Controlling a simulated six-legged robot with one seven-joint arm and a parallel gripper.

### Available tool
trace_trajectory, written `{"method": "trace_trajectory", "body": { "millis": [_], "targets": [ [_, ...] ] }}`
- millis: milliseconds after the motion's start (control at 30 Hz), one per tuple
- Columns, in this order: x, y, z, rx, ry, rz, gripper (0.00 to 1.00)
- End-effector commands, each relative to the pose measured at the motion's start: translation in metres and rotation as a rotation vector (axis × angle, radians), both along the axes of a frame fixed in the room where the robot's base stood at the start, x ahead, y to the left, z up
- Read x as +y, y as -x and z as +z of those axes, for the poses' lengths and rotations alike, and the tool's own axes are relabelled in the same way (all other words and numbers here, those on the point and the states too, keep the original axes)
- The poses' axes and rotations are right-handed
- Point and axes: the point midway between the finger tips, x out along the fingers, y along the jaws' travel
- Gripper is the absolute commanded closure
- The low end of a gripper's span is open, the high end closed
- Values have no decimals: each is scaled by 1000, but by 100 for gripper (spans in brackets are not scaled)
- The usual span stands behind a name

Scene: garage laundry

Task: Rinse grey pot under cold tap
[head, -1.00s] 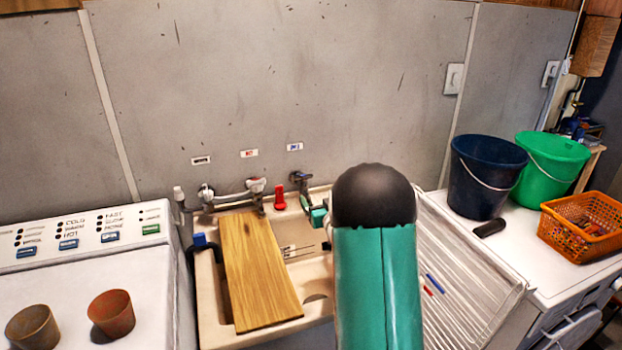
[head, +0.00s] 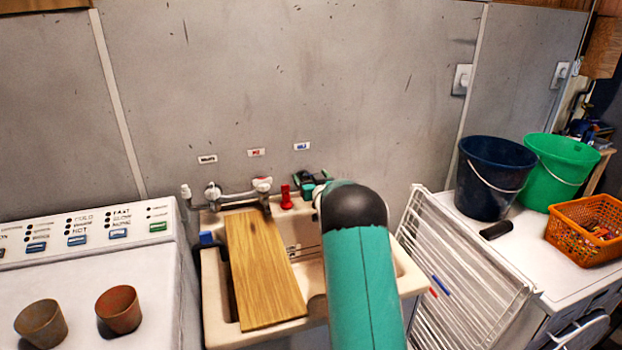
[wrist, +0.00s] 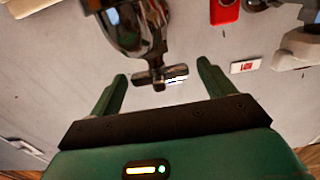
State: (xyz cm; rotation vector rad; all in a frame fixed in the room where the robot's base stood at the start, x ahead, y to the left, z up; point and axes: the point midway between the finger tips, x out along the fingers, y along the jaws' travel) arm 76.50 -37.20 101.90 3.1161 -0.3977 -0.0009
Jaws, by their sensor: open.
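A grey-brown pot (head: 41,323), the greyest one in view, stands upright on the white washer top at the lower left. A terracotta pot (head: 118,310) stands beside it. The tap under the blue label (head: 302,146) is mostly hidden behind my arm in the head view. In the wrist view a dark metal tap with a cross handle (wrist: 160,76) lies between the fingers of my gripper (wrist: 162,70). The fingers are apart, one on each side of the handle; contact is not clear. My gripper is empty.
A wooden board (head: 262,268) lies across the left part of the sink (head: 405,280). Another tap (head: 263,185) and a red object (head: 286,197) are to the left. A white rack (head: 470,270) leans at right. Buckets (head: 492,180) and an orange basket (head: 590,230) stand beyond.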

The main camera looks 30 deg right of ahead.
Motion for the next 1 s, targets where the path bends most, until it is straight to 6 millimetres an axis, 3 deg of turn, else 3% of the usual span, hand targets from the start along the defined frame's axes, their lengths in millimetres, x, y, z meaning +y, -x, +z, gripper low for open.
{"method": "trace_trajectory", "body": {
  "millis": [200,433,667,1000],
  "targets": [
    [0,0,0,0,0,0,18],
    [0,0,0,0,0,0,63],
    [-1,0,1,-2,0,22,63],
    [-5,0,1,-5,1,198,63]
  ]
}}
